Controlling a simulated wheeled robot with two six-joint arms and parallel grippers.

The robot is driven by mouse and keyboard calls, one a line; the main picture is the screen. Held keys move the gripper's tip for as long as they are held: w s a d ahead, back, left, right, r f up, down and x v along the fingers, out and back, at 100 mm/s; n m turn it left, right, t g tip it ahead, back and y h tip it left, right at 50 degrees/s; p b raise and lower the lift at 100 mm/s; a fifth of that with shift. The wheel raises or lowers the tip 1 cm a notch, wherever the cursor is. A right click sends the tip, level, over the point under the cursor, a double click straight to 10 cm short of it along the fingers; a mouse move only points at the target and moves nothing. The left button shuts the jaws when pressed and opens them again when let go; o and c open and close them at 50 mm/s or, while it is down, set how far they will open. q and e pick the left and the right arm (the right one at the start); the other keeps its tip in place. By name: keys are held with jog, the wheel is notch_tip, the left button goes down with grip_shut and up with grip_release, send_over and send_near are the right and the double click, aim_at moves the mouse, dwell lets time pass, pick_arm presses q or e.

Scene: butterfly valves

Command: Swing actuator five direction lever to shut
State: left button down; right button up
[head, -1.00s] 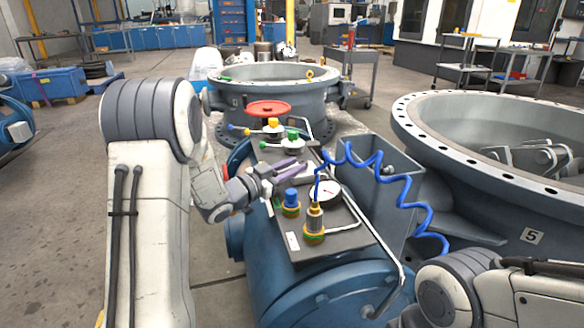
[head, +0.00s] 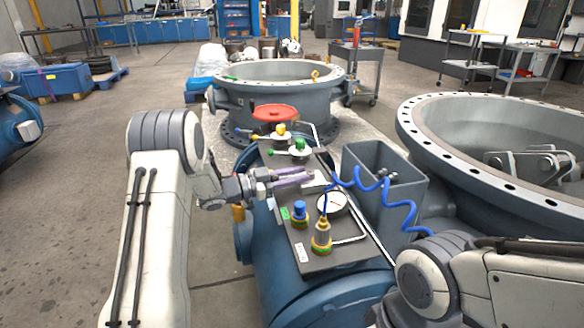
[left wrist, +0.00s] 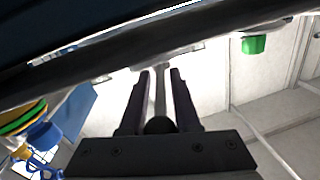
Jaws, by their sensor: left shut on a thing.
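The actuator (head: 285,285) is a blue cylinder with a grey control panel (head: 318,262) on top. My left gripper (head: 298,177), with purple fingers, reaches over the panel from the left, beyond the gauge. In the head view the fingers hide most of the lever. My right arm shows at the lower right, but its gripper is not in view.
A grey open box (head: 372,210) stands right of the panel. Large flanged valve bodies stand behind and right.

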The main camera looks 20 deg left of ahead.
pick_arm(q)
jog(key=shift+w+a+m+g+h+p, duration=0.2)
jog(key=shift+m+g+h+p, duration=0.25)
jog(key=shift+g, duration=0.2)
jog(key=shift+w+a+m+g+h+p, duration=0.15)
jog(key=shift+m+g+h+p, duration=0.25)
jog(key=shift+g, duration=0.25)
jog(key=c, duration=0.9)
grip_release()
jog(key=shift+d+r+p, duration=0.1)
jog(key=shift+r+p, duration=0.2)
jog(key=shift+r, duration=0.2)
notch_tip(320, 180, up, 3)
jog(key=shift+r+p, duration=0.15)
jog(key=shift+p, duration=0.85)
jog(key=s+d+r+p, duration=0.4)
jog(key=d+r, duration=0.2)
jog(key=d, duration=0.5)
jog(key=shift+r, duration=0.3)
